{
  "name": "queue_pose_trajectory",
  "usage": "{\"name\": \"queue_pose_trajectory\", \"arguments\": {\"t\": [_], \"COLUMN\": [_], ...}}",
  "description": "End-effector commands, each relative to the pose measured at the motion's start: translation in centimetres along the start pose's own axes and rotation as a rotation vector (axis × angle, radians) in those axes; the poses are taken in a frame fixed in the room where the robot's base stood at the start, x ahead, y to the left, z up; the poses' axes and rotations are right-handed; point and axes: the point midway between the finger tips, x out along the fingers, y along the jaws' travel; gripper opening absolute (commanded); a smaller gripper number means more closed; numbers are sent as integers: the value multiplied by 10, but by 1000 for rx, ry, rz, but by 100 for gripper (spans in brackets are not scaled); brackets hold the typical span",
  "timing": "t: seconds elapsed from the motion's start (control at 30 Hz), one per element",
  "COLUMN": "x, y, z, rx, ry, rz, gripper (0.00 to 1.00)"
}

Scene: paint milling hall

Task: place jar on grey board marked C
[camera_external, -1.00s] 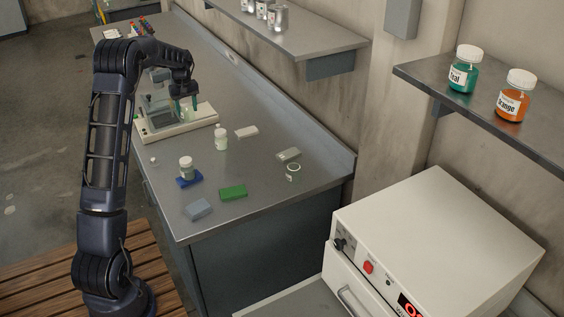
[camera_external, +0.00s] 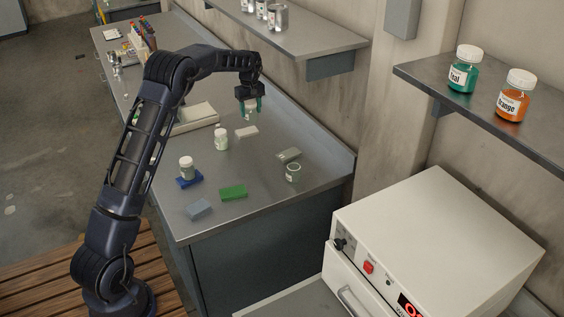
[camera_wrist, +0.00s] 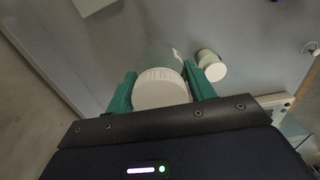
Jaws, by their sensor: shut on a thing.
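My gripper (camera_external: 250,104) is shut on a jar with a white lid (camera_wrist: 160,88), between the green fingers, above the bench. The jar shows only partly in the external view, below the fingers (camera_external: 249,115). A grey board (camera_external: 288,154) lies bare near the bench's right side, right of and nearer the camera than my gripper. A blue-grey board (camera_external: 199,209) lies bare near the front edge. No letter on either board is readable, so I cannot tell which is marked C.
Another jar (camera_external: 187,168) stands on a blue board (camera_external: 185,182). A green board (camera_external: 233,193) is bare. An open glass jar (camera_external: 293,173) stands just in front of the grey board. The wall bounds the right.

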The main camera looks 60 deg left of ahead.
Motion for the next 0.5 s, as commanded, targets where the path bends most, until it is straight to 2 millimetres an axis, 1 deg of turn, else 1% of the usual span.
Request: {"name": "queue_pose_trajectory", "arguments": {"t": [0.03,0.1,0.2,0.3,0.4,0.5], "x": [6,11,19,25,29,31], "y": [18,40,67,88,102,109], "z": [16,35,62,84,100,109], "rx": [6,5,3,1,0,-2], "ry": [0,1,2,2,2,2], "rz": [-1,-1,-1,-1,0,0], "gripper": [32,32,32,32,32,32]}}
